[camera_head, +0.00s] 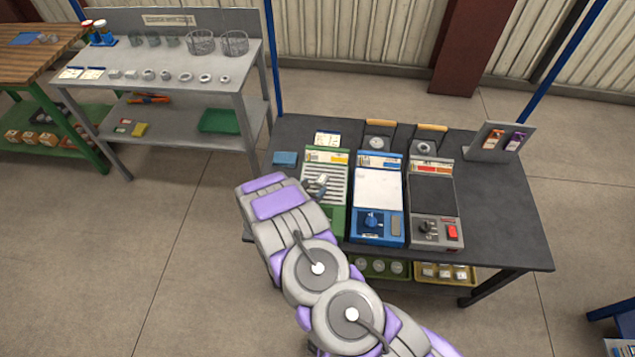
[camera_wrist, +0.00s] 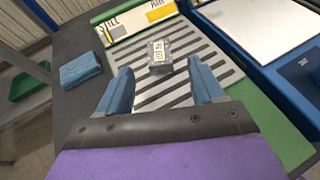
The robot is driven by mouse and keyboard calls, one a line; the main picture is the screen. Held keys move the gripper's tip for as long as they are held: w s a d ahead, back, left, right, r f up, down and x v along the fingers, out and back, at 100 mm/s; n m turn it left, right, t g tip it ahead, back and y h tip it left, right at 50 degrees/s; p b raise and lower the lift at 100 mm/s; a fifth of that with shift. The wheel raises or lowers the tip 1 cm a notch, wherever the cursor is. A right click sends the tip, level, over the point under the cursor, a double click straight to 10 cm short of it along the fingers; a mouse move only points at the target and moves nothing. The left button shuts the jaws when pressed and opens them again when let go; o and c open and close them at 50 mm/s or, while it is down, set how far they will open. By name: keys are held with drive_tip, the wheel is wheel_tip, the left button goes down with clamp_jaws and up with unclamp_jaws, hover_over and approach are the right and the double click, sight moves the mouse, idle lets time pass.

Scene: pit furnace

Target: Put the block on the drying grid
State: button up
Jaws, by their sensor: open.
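The drying grid (camera_head: 335,187) is a pale slatted panel in a green frame, at the left of three units on the dark table; it fills the middle of the wrist view (camera_wrist: 215,72). The block (camera_wrist: 160,57), small and grey with dark markings on its pale front face, sits on the slats, near the grid's labelled end. It shows small and pale in the head view (camera_head: 322,178). My gripper (camera_head: 318,188) is over the grid. Its two blue fingers (camera_wrist: 160,77) are open, on either side of and slightly nearer than the block, with visible gaps. Neither finger appears to touch it.
A blue folded cloth or pad (camera_wrist: 80,68) lies left of the grid. A blue unit with a white plate (camera_head: 378,188) and a grey unit with a dark plate (camera_head: 432,194) stand to the right.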

drive_tip(key=v, duration=0.4)
drive_tip(key=shift+s+r, duration=0.2)
drive_tip(key=shift+s, duration=0.05)
drive_tip(key=shift+v, duration=0.8)
drive_tip(key=s+d+r+m+g+h, duration=0.4)
drive_tip(key=d+r+m, duration=0.4)
drive_tip(key=d+r, duration=0.4)
drive_tip(key=s+d+r+m+g+h, duration=0.1)
drive_tip(key=s+d+r+m+g, duration=0.55)
drive_tip(key=d+r, duration=0.65)
drive_tip(key=s+d+r+m+g+y, duration=0.25)
drive_tip(key=s+r+m, duration=0.2)
drive_tip(key=s, duration=0.35)
drive_tip(key=s+d+r+m+g+y, duration=0.1)
drive_tip(key=s+d+r+m, duration=0.2)
drive_tip(key=s+m, duration=0.4)
drive_tip(key=s+a+r+m+y, duration=0.1)
drive_tip(key=s+a+m+y, duration=0.1)
drive_tip(key=s, duration=0.5)
drive_tip(key=s+a+r+m+y, duration=0.2)
drive_tip(key=s+a+m+y, duration=0.1)
drive_tip(key=s+a+y, duration=0.2)
drive_tip(key=shift+s+r, duration=0.2)
drive_tip(key=shift+s, duration=0.85)
